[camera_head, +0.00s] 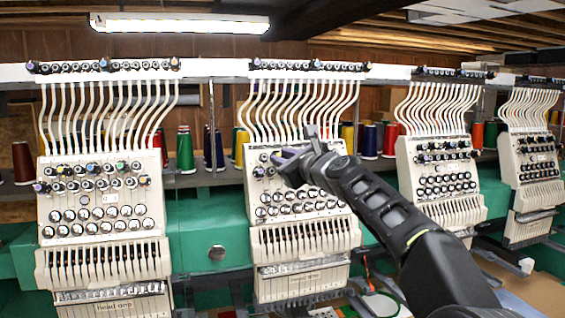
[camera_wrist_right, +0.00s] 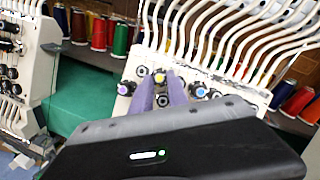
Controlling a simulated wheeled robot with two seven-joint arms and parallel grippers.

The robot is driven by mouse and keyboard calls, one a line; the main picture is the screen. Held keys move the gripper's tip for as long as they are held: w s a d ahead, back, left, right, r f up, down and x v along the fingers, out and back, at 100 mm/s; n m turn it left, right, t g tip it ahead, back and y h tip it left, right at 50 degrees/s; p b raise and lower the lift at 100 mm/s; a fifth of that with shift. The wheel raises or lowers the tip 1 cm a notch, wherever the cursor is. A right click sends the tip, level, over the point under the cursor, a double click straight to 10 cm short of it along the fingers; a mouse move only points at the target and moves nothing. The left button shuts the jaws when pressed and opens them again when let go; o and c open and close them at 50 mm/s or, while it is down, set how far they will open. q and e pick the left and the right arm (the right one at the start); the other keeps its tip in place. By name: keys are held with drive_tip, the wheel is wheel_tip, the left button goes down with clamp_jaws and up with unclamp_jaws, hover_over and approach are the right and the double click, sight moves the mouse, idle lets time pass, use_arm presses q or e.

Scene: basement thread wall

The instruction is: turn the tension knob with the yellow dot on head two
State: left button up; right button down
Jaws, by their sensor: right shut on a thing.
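Head two (camera_head: 300,235) is the second cream sewing head from the left, with rows of tension knobs on its face. In the right wrist view, the tension knob with the yellow dot (camera_wrist_right: 159,76) is between the tips of my right gripper's two purple fingers (camera_wrist_right: 160,84). My right gripper (camera_head: 279,159) is shut on this knob, at the upper left of head two's panel. In the head view the gripper and wrist cover the knob and some neighbours. My left gripper is not in view.
Knobs with a purple dot (camera_wrist_right: 126,88) and a blue dot (camera_wrist_right: 200,90) sit close on either side. White thread tubes (camera_head: 300,105) rise above the panel. Head one (camera_head: 50,215) stands to the left, and another head (camera_head: 405,170) to the right behind my arm.

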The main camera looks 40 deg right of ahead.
drive_tip(key=n, duration=0.1)
drive_tip(key=n+y, duration=0.1)
drive_tip(key=n, duration=0.1)
drive_tip(key=shift+d+r+n+y+p, duration=0.1)
drive_tip(key=shift+r+n+y+p, duration=0.1)
drive_tip(key=shift+n+y+p, duration=0.15)
drive_tip(key=n+g+y+p, duration=0.1)
drive_tip(key=n, duration=0.1)
drive_tip(key=shift+d+r+n, duration=0.1)
drive_tip(key=shift+n, duration=0.25)
drive_tip(key=shift+n+g+p, duration=0.5)
drive_tip(key=shift+n+p, duration=0.05)
drive_tip(key=shift+n, duration=0.75)
drive_tip(key=shift+y, duration=0.35)
drive_tip(key=c, duration=1.3)
unclamp_jaws()
drive_tip(key=shift+s, duration=0.1)
